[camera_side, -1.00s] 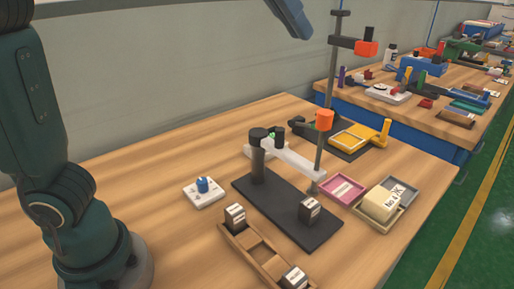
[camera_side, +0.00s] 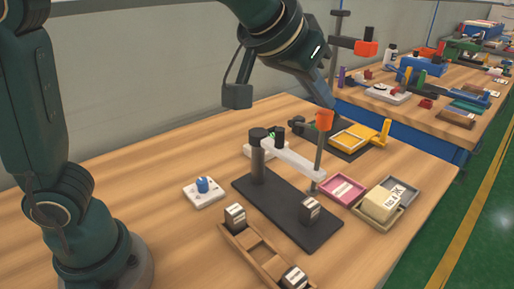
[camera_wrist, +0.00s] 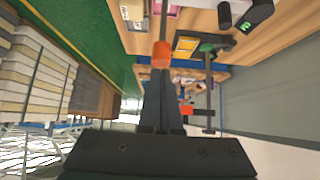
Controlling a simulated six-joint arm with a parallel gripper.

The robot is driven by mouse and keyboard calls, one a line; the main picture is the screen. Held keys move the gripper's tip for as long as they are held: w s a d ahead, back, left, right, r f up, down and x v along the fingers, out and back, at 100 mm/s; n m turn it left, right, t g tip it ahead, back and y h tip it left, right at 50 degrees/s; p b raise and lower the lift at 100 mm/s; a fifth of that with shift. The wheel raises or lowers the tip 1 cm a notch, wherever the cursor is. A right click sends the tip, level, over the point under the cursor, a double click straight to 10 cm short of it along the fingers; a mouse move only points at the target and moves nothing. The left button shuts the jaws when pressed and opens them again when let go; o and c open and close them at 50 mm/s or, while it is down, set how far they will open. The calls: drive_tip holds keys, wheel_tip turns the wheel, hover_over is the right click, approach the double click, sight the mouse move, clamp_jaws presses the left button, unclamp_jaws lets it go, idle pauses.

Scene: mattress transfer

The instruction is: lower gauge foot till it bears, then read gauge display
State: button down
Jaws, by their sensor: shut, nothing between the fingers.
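The gauge has a dark base plate (camera_side: 268,222), a post and a white arm (camera_side: 292,160). A thin upright rod with an orange knob (camera_side: 325,120) passes through the arm's end. The rod's foot (camera_side: 314,188) shows near the top of a dark labelled block (camera_side: 310,209); I cannot tell whether they touch. My gripper (camera_side: 328,104) is shut and empty, with its tips just at the orange knob's top; contact is unclear. In the wrist view the knob (camera_wrist: 161,54) is straight beyond the fingertips. A small green display (camera_side: 272,135) shows behind the arm, too small to read.
A wooden rack (camera_side: 252,250) holds dark blocks in front. A pink tray (camera_side: 343,187), a grey tray with a cream block (camera_side: 380,205), and a yellow tray (camera_side: 352,138) lie to the right. A white box with a blue knob (camera_side: 203,187) stands left.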

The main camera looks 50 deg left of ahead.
sight(320, 117)
drive_tip(key=shift+f, duration=0.15)
drive_tip(key=shift+f, duration=1.5)
drive_tip(key=shift+r, duration=0.15)
